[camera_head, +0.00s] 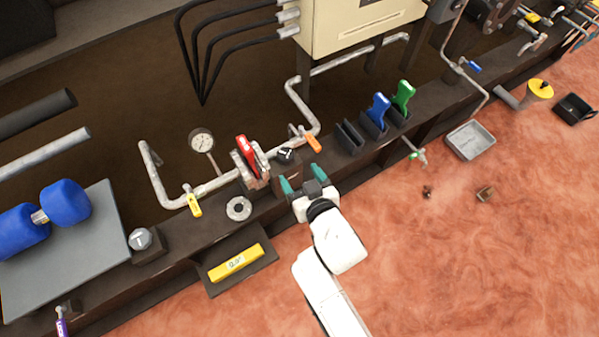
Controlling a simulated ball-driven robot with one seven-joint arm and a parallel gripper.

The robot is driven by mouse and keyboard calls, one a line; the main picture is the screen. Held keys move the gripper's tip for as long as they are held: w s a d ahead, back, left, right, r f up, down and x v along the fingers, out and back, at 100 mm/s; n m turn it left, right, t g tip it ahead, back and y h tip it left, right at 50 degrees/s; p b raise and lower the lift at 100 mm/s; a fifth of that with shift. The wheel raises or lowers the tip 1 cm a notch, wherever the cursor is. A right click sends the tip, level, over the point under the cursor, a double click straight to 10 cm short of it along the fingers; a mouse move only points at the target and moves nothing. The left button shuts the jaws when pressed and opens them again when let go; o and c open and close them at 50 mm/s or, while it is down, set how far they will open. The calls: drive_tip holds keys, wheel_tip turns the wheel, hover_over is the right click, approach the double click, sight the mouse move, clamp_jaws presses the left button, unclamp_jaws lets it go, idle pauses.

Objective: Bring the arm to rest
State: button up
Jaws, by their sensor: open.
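My gripper (303,182) is open and empty, with its two teal fingertips apart. My white arm (338,245) reaches up from the bottom of the view. The fingertips are just in front of a dark block with a black knob (286,155) at the ledge's edge. From this angle I cannot tell whether they touch the block. A red-handled part (247,152) stands in the pipe line to the left of the gripper, apart from it.
A metal ring (239,208) lies on the dark ledge left of the gripper. A yellow bar (236,261) lies in a tray below. Blue (377,112) and green (403,97) handles stand in holders to the right. The reddish floor right of the arm is mostly clear.

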idle(0.3)
drive_tip(key=s+d+f+m+g+h, duration=0.2)
drive_tip(key=s+d+h, duration=0.1)
drive_tip(key=d, duration=0.6)
drive_tip(key=s+d+f+m+g+h, duration=0.15)
drive_tip(key=s+d, duration=0.25)
drive_tip(key=d, duration=0.5)
drive_tip(key=s+d+r+m+g+h, duration=0.1)
drive_tip(key=s+d+g, duration=0.35)
drive_tip(key=s, duration=0.45)
drive_tip(key=s+d+r+m+g, duration=0.1)
drive_tip(key=s+d+r+g, duration=0.15)
drive_tip(key=s+d, duration=0.5)
wheel_tip(320, 180, up, 18)
drive_tip(key=s+a+p, duration=0.1)
drive_tip(key=p, duration=1.7)
drive_tip(key=shift+s+a+f+g, duration=0.15)
drive_tip(key=shift+s+a+g, duration=0.2)
drive_tip(key=shift+s, duration=0.05)
